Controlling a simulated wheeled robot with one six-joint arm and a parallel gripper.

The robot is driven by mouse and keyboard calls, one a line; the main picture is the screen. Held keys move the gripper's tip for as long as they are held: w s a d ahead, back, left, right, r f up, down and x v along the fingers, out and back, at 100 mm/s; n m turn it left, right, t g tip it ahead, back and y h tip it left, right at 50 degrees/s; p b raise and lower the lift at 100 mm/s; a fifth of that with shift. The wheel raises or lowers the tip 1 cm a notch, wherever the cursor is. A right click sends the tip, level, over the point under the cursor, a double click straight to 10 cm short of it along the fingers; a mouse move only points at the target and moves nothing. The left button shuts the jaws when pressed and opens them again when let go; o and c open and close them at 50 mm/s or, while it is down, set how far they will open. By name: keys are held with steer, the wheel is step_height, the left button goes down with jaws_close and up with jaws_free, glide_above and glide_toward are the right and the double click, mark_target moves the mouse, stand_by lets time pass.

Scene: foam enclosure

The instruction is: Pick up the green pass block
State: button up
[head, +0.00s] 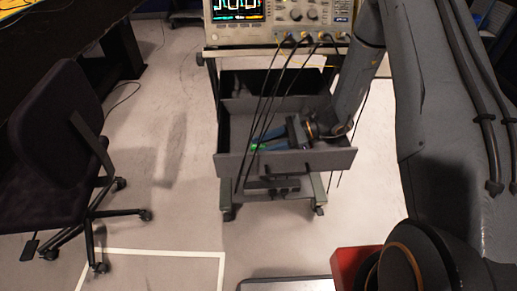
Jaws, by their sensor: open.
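A small bright green patch (256,147), likely the green pass block, shows at the left end of my gripper inside an open dark drawer. The drawer (235,164) is pulled out from a wheeled cart. My gripper (268,140) reaches down into the drawer from the right, with its fingers at or beside the green patch. The gripper is open. The fingers and black cables partly cover the block, and I cannot tell whether it lies between the fingers.
An oscilloscope (283,11) stands on the cart top, with black cables (266,95) hanging in front of the drawer. A black office chair (60,150) stands at the left. A red box (355,265) is at the bottom. The floor between chair and cart is clear.

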steer(key=shift+a+f, duration=0.2)
steer(key=shift+a, duration=0.35)
jaws_close()
